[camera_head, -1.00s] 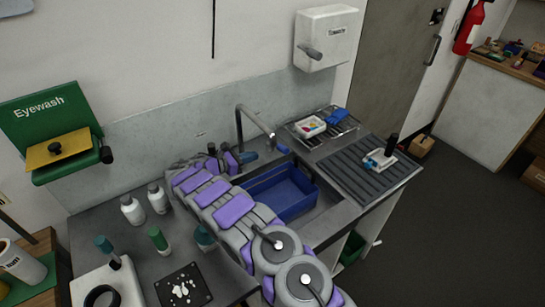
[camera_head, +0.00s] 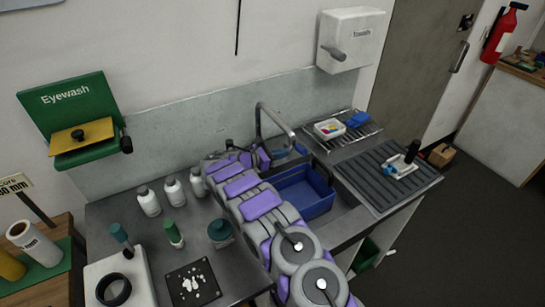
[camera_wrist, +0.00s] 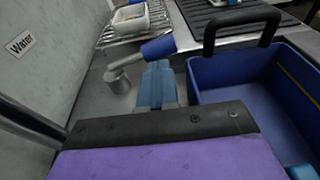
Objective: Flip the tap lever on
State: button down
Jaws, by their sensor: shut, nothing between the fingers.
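A grey tap with an arched spout (camera_head: 275,114) stands behind the sink. In the wrist view, a short grey elbow fitting (camera_wrist: 121,76) carries a blue-ended piece (camera_wrist: 158,48), which looks like the tap lever. It points right, over the counter. My gripper (camera_wrist: 157,66) has blue fingers, shut with nothing between them. They lie just right of the elbow and below the blue end in the picture; I cannot tell whether they touch it. In the head view, my gripper (camera_head: 284,153) is low behind the blue bin, partly hidden by the spout and my arm.
The blue bin (camera_head: 322,180) sits in the sink, close right of my fingers. A wire rack (camera_head: 368,133) with a white tray (camera_head: 329,129) stands beyond. The grey wall panel (camera_wrist: 58,50) is close on the left. Several bottles (camera_head: 149,202) stand on the left counter.

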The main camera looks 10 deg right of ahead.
aim_at(298, 150)
jog(key=x, duration=0.4)
jog(key=shift+d+b, duration=0.1)
jog(key=shift+b, duration=0.2)
jog(key=shift+d, duration=0.15)
